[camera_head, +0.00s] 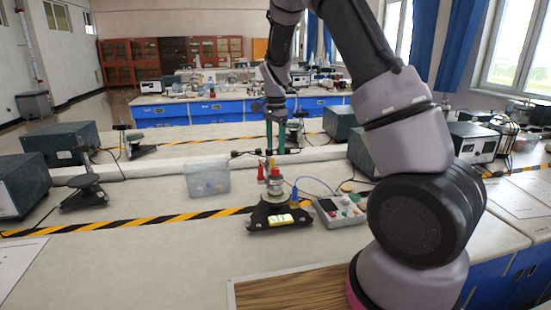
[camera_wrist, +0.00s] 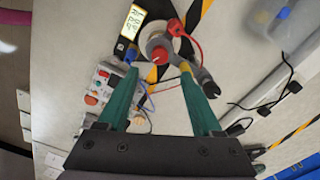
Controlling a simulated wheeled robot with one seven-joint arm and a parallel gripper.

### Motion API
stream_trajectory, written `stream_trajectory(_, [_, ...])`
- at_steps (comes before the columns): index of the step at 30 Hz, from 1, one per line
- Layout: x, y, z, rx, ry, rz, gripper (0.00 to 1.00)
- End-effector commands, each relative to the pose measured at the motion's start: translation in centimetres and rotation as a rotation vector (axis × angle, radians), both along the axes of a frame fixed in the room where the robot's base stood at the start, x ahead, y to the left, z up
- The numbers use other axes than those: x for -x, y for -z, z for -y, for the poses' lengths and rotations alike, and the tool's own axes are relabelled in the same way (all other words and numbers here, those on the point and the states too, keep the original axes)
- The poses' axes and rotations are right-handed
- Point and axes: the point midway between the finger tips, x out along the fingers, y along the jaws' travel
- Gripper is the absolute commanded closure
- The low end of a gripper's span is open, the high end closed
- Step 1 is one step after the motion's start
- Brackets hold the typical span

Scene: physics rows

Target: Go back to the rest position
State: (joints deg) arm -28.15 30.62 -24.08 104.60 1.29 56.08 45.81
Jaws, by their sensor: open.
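My gripper (camera_head: 275,151) hangs pointing down above the bench, with its two teal fingers apart. In the wrist view the open fingers (camera_wrist: 159,72) have nothing between them that they grip. Below and beyond them is a black-based instrument (camera_head: 280,217) with a round metal part, red tops and a yellow-framed display; it also shows in the wrist view (camera_wrist: 158,45). My gripper appears apart from it. My arm reaches from the right side of the head view and bends over at the top.
A grey control box (camera_head: 340,210) with coloured knobs and a blue cable stands right of the instrument. A clear plastic box (camera_head: 208,176) is to the left. Dark equipment boxes (camera_head: 60,141) stand further left. A wooden board (camera_head: 290,290) lies in front.

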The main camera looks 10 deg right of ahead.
Motion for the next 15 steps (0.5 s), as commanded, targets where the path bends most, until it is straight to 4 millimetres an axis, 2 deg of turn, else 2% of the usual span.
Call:
stream_trajectory(3, [0.0,-1.5,0.0,0.0,0.0,0.001,0.33])
stream_trajectory(6, [0.0,-2.1,0.0,0.0,0.001,0.0,0.33])
stream_trajectory(15, [0.0,-2.2,0.0,0.0,0.001,-0.001,0.33])
